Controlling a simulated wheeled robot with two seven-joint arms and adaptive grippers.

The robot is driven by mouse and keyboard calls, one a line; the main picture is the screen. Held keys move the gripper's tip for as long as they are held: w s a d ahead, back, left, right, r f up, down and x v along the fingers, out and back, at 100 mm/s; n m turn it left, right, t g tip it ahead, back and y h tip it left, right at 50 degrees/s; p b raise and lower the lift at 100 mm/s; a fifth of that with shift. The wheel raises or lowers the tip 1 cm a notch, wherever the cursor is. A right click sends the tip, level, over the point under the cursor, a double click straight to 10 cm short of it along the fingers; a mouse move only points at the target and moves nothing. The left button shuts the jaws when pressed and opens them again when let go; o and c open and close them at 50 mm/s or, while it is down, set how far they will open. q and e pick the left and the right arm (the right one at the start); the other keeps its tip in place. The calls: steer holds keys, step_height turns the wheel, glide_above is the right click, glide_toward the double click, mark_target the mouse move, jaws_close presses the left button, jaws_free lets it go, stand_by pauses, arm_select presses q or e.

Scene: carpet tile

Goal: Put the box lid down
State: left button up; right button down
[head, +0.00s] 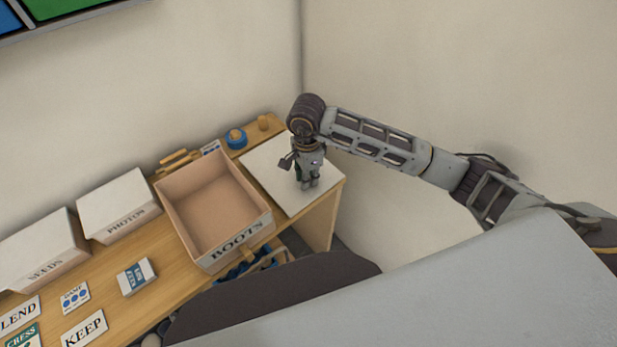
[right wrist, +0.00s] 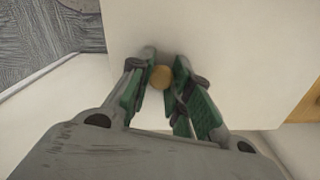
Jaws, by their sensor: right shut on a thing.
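The box lid is a flat white panel (head: 268,167) at the right end of the wooden table, just right of the open box. It fills much of the right wrist view (right wrist: 225,45). My right gripper (head: 307,184) points down over the lid. Its green-padded fingers (right wrist: 160,75) are shut on the lid's small round wooden knob (right wrist: 161,77). The lid looks level and at or close to the table top; I cannot tell whether it touches. The open, empty tan box (head: 240,245) is labelled BOOTS. My left gripper is out of view.
White boxes labelled PHOTOS (head: 120,203) and SEEDS (head: 40,245) stand to the left along the wall. A blue tape roll (head: 236,140) and a wooden peg (head: 263,122) sit behind the lid. Cards and a small box (head: 137,277) lie in front. Walls close off the back and right.

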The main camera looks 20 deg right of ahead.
steer(key=shift+f, duration=0.5)
steer(key=shift+w+f, duration=0.1)
steer(key=shift+w, duration=0.05)
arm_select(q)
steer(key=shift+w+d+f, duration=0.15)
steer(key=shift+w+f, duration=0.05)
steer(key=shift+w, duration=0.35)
arm_select(e)
steer(key=c, duration=1.3)
jaws_free()
steer(key=shift+f, duration=0.1)
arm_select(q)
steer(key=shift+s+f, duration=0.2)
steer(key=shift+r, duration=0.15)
